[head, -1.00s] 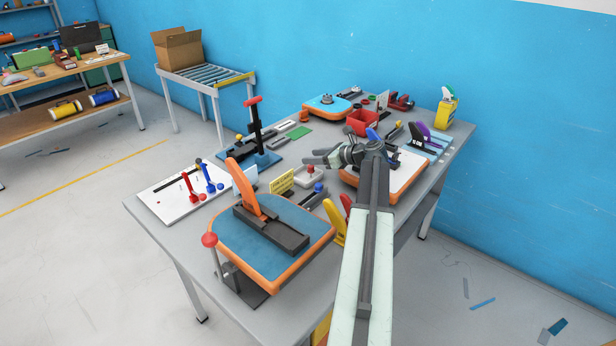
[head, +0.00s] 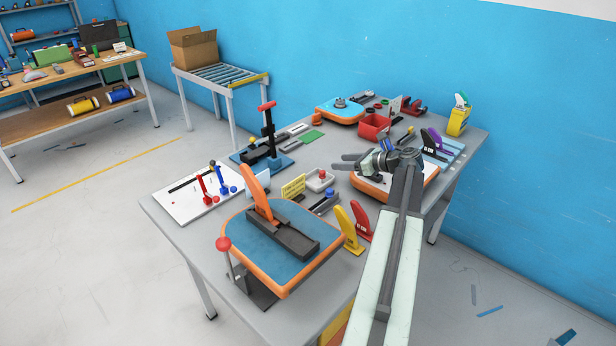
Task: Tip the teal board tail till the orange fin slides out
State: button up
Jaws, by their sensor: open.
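The teal board tail (head: 250,245) with an orange rim lies near the front of the grey table. The orange fin (head: 258,192) stands upright at the far-left end of a dark fin box (head: 284,233) on top of the board. A lever with a red ball (head: 223,244) stands at the board's front-left corner, on a dark base partly under the board. My gripper (head: 350,163) is open and empty, well beyond and to the right of the teal board, above the table near a white-topped orange-rimmed board (head: 400,188).
A yellow fin (head: 348,230) and a red fin (head: 362,220) stand just right of the teal board. A white panel (head: 193,200) with red and blue tools lies left. A blue-based clamp (head: 268,140) stands behind. A red bin (head: 374,125) is farther back.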

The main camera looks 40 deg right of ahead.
aim_at(283, 257)
jog(key=k, duration=1.5)
